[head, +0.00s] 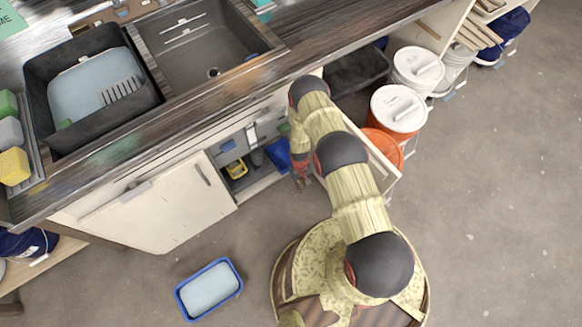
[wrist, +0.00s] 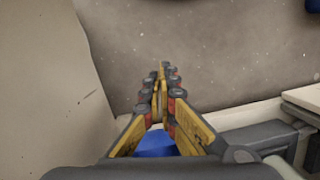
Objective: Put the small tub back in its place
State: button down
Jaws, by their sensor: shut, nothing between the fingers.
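A small blue tub (head: 209,288) with a pale, flat inside sits upright on the floor at the lower left of the head view, well apart from my gripper. Another blue container (head: 279,155) is inside the open cabinet under the counter, partly hidden by my arm. My gripper (head: 300,183) points down at the cabinet opening. Its fingers are shut and empty in the wrist view (wrist: 160,75). A blue surface (wrist: 155,144) shows behind the fingers there; I cannot tell which object it belongs to.
The cabinet door (head: 165,208) stands open left of the opening. An orange bucket (head: 384,148) and a white-lidded bucket (head: 398,108) stand to the right. A black tub (head: 135,105) and a sink (head: 205,45) are in the counter.

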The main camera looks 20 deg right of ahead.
jog(key=w+t, duration=0.2)
jog(key=w, duration=0.6)
jog(key=w+f+b, duration=0.4)
jog(key=f+b, duration=0.2)
jog(key=f, duration=0.3)
jog(key=shift+w+a+f+n, duration=0.15)
jog(key=shift+a+f+n, duration=0.1)
jog(key=shift+f+n, duration=0.1)
jog(key=w, duration=0.2)
jog(key=shift+w+a, duration=0.25)
jog(key=shift+w, duration=0.05)
